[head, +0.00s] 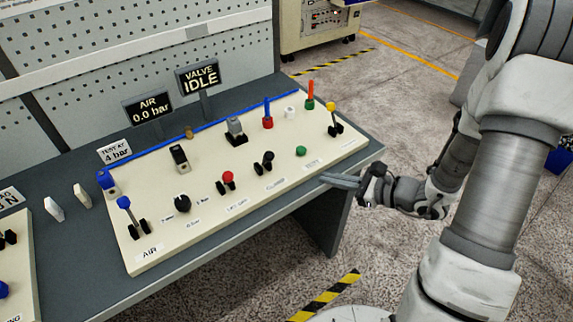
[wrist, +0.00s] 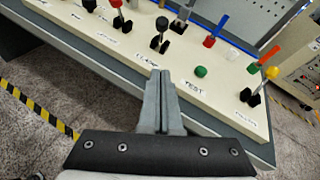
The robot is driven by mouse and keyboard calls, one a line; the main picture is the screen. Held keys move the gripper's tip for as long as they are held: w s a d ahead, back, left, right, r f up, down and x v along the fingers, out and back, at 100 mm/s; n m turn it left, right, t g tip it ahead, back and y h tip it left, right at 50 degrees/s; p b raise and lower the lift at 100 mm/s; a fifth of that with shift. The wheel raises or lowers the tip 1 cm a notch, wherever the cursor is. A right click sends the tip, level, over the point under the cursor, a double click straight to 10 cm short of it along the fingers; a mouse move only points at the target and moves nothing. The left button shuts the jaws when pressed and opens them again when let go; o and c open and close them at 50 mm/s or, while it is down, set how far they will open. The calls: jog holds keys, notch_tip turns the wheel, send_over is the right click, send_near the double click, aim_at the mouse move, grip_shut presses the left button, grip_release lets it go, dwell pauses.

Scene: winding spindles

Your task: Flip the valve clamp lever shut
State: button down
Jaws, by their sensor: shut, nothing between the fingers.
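The clamp lever (head: 264,162) is a short lever with a black ball knob on a black base, on the cream panel behind a label that reads CLAMP in the wrist view. In the wrist view the lever (wrist: 160,34) stands beyond my fingertips, with its knob above the base in the picture. My gripper (head: 326,180) is shut and empty, just off the panel's front edge, to the right of the lever and apart from it. In the wrist view its fingers (wrist: 160,78) point toward the CLAMP label. The VALVE display (head: 199,79) reads IDLE.
A green button (head: 301,151) and a yellow-knobbed lever (head: 332,117) stand right of the clamp lever. A red-knobbed lever (head: 227,181) stands to its left. Taller blue (head: 267,112) and orange (head: 310,95) handles stand behind. The floor in front of the bench is clear.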

aim_at(269, 157)
jog(key=x, duration=0.9)
jog(key=shift+a, duration=0.2)
jog(key=shift+w+a+r+p, duration=0.2)
jog(key=shift+w+a, duration=0.15)
jog(key=shift+a, duration=0.3)
jog(key=shift+w+a+r+p, duration=0.25)
jog(key=shift+w+a, duration=0.1)
jog(key=shift+a, duration=0.25)
jog(key=shift+w+a+r+p, duration=0.2)
jog(key=shift+w+a, duration=0.15)
jog(key=shift+a, duration=0.3)
